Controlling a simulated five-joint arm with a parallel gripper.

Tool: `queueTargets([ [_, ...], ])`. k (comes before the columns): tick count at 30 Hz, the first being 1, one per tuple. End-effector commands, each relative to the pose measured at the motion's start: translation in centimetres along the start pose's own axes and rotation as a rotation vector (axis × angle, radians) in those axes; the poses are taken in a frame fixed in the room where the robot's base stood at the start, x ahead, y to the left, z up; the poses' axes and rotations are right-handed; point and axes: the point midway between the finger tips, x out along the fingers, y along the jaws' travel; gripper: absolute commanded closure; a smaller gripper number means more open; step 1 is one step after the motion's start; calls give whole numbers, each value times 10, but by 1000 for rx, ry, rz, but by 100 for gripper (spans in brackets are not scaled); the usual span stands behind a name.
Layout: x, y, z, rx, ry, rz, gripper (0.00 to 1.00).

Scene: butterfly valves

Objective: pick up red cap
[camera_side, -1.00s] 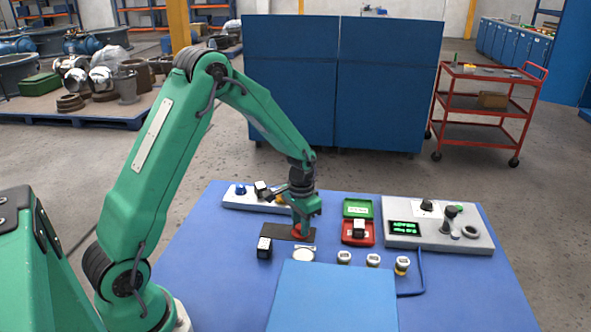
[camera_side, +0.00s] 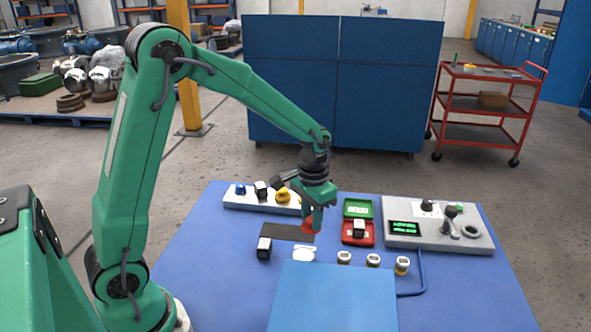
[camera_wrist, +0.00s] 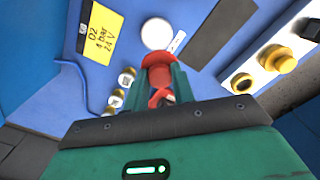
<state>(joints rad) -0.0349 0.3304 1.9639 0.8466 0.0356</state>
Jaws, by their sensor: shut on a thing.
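The red cap (camera_wrist: 158,68) is between the two green fingers of my gripper (camera_wrist: 163,84) in the wrist view. In the side view my gripper (camera_side: 311,222) points down and is shut on the red cap (camera_side: 308,226). The cap appears held above the blue table, near the right end of a dark flat plate (camera_side: 280,232). The fingers hide part of the cap.
A white strip (camera_side: 240,197) with a blue and a yellow cap lies behind. Green (camera_side: 357,207) and red (camera_side: 349,238) trays are to the right, beside a grey control box (camera_side: 440,238). Several small fittings (camera_side: 373,260) and a raised blue panel (camera_side: 330,295) are in front.

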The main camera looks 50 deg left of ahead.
Motion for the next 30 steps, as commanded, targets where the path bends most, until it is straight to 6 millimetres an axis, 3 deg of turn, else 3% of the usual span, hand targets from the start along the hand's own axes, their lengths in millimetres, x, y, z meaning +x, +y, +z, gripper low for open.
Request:
queueTargets([
  [4,-12,19,6,3,1,0,96],
  [10,-20,31,11,0,0,0,96],
  [30,-21,32,11,-2,-1,0,96],
])
